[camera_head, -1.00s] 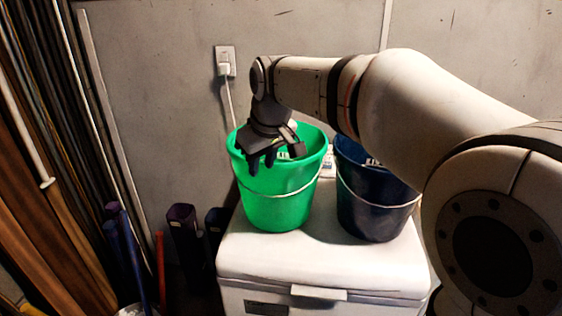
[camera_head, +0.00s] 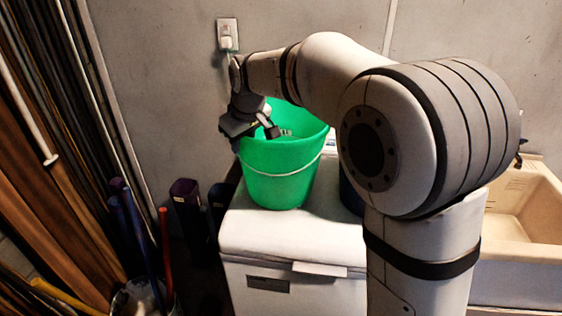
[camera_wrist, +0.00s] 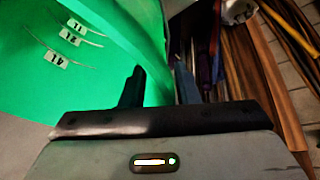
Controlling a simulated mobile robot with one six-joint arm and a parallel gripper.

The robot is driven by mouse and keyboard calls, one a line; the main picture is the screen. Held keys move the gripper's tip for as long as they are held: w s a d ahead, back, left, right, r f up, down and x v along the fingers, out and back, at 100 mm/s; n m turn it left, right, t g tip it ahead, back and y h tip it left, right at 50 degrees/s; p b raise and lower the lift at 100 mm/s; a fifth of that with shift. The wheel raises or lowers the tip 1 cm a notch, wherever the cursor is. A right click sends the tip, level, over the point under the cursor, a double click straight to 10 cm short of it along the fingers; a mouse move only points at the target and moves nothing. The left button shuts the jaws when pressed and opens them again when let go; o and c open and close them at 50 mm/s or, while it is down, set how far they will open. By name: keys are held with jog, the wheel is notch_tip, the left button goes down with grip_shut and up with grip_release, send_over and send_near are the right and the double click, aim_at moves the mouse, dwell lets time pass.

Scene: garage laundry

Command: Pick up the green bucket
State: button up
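The green bucket (camera_head: 281,160) stands upright on the white lid, its pale wire handle lying against its front. My gripper (camera_head: 256,133) is at the left side of the bucket's rim, with one finger over its inside. In the wrist view my gripper (camera_wrist: 160,88) has its two fingers apart. The left finger is in front of the green inner wall of the bucket (camera_wrist: 85,70), which bears white volume labels. The right finger shows against the background beyond the wall. I cannot tell whether either finger touches it.
The bucket stands on a white chest-like appliance (camera_head: 270,238). A dark blue bucket (camera_head: 350,192) is to its right, mostly hidden behind my arm. A beige sink (camera_head: 525,215) is at the far right. Wooden boards (camera_head: 45,190) lean at the left. A wall outlet (camera_head: 228,35) is behind.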

grip_shut()
jog(key=shift+r, duration=0.1)
dwell(1.3)
